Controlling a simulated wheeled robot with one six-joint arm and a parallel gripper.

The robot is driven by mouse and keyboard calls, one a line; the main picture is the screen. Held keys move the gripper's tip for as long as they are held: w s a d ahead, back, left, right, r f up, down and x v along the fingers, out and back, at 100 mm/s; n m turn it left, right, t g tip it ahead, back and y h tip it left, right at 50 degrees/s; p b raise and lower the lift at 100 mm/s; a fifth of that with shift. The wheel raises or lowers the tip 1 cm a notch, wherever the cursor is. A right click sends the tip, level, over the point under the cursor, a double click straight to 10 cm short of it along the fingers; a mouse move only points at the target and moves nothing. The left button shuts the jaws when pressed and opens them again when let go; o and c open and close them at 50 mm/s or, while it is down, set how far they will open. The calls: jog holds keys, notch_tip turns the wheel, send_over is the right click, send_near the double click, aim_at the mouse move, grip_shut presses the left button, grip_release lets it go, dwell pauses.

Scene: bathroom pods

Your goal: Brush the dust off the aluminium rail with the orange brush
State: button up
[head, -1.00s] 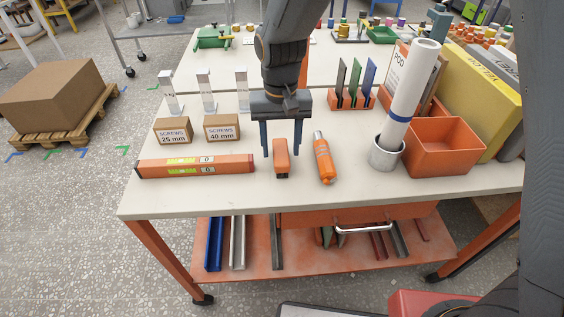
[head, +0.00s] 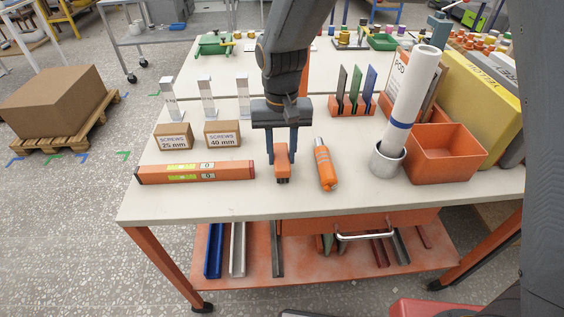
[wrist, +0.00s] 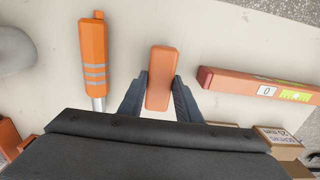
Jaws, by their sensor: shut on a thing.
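The orange brush (head: 282,165) is on the bench top, with a dark lower end in the head view. My gripper (head: 282,157) is shut on it, one finger on each side. In the wrist view the orange block of the brush (wrist: 161,78) sits between the two fingertips (wrist: 160,88); its bristles are hidden. A pale silver channel (head: 237,248) on the lower shelf looks like the aluminium rail, but I cannot be sure. I cannot make out dust on it.
An orange-handled tool (head: 324,163) lies close right of the brush, and a spirit level (head: 195,173) lies to the left. Two screw boxes (head: 222,133) stand behind. A metal cup (head: 387,160) with a white roll and an orange bin (head: 445,155) are farther right. The bench's front strip is clear.

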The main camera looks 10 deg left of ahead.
aim_at(281, 156)
jog(key=shift+r+p, duration=2.6)
jog(key=shift+r, duration=0.65)
jog(key=shift+s+f, duration=0.1)
